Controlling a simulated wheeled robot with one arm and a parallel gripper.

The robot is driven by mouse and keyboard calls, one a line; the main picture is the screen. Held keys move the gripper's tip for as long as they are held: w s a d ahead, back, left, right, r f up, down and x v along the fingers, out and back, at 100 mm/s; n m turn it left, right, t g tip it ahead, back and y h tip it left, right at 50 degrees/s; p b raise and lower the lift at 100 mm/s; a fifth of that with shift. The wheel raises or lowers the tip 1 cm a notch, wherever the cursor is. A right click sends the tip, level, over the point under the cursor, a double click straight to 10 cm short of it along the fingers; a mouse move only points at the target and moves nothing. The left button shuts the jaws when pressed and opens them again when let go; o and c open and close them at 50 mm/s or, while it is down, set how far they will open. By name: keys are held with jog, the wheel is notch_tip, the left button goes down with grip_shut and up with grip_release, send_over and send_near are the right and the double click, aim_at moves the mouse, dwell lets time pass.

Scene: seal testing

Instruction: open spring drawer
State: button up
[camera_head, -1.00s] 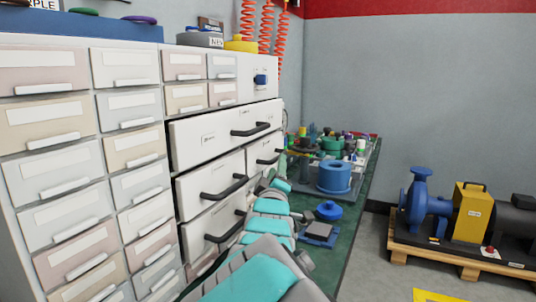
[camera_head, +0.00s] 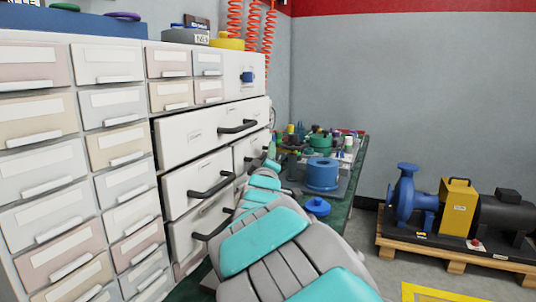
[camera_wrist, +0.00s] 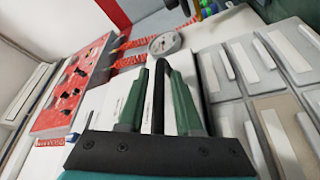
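The white drawer cabinet has a wide drawer (camera_head: 212,133) with a black bar handle (camera_head: 237,127) and smaller drawers below, such as the left one (camera_head: 197,182) and the right one (camera_head: 249,148). Their labels are too small to read, so I cannot tell which is the spring drawer. My arm reaches along the cabinet to the right-hand small drawers and hides part of them. In the wrist view my gripper (camera_wrist: 157,80) has its two green fingers apart, on either side of a black bar handle (camera_wrist: 158,100). Pale gaps show beside the handle, so the fingers do not look closed on it.
Small pastel drawers (camera_head: 122,108) fill the cabinet's left side. A green bench (camera_head: 345,205) with blue parts (camera_head: 322,174) lies beyond my arm. A pump on a pallet (camera_head: 440,250) stands at the right.

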grip_shut()
dwell(1.1)
